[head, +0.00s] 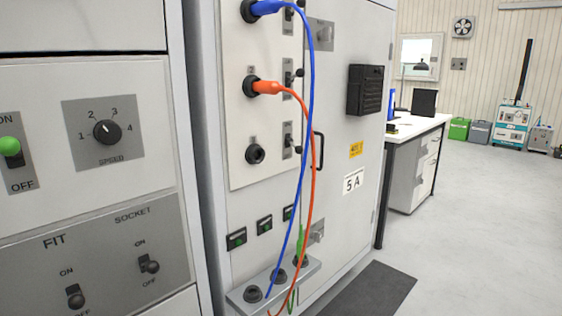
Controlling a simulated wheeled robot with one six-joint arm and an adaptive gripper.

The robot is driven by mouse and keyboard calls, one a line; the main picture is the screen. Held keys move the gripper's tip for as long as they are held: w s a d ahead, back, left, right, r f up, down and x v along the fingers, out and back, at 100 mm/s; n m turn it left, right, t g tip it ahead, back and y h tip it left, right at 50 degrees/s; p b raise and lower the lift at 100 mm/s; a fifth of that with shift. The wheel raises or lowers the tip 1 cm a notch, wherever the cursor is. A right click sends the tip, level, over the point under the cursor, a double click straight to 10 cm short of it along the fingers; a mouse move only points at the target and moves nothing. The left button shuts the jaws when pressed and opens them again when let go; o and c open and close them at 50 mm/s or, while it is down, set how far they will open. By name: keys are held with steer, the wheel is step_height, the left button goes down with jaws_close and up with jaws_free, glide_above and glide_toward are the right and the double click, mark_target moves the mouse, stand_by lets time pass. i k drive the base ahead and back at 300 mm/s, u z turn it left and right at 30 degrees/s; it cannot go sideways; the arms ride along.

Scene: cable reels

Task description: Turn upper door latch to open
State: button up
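The upper door latch (321,35) is a small grey metal plate with a knob, high on the left side of the pale cabinet door (345,225). Whether it is turned is too small to tell. A similar lower latch (317,233) sits near the bottom left of the same door, partly behind the cables. A black vertical handle (319,151) is on the door between them. The door looks shut. My gripper is not in view.
A blue cable (313,110) and an orange cable (312,190) hang from sockets across the door's left edge. A socket shelf (240,298) juts out below. A control panel (90,125) stands close at left. A desk (425,125) is behind; floor at right is clear.

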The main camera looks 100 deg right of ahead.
mark_target(324, 35)
steer(key=z, duration=3.9)
